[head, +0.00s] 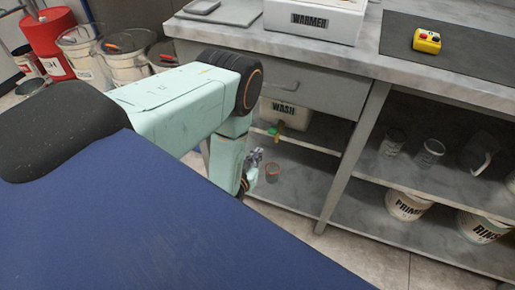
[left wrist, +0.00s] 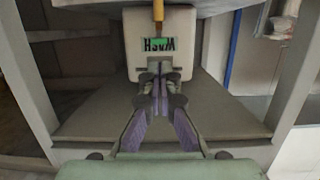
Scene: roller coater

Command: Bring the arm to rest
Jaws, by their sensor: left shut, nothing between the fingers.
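My left arm (head: 180,100) reaches from the left toward the workbench, its forearm bent down in front of the shelves. My left gripper (head: 255,158) is small and partly hidden by the arm in the head view. In the left wrist view the left gripper (left wrist: 158,72) has its purple-padded fingers together at the tips, with nothing held. The white WASH container (head: 288,113) is behind it on the shelf; it shows upside down in the left wrist view (left wrist: 188,28). I cannot tell whether the fingers touch it. My right gripper is not in view.
The grey bench (head: 380,62) carries a WARMER box (head: 312,20) and a yellow button box (head: 427,40). A small cup (head: 272,173) stands on the shelf near the gripper. Glassware and PRIMER (head: 407,206) and RINSE buckets fill the right shelves. A red drum (head: 48,40) and clear buckets stand upper left.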

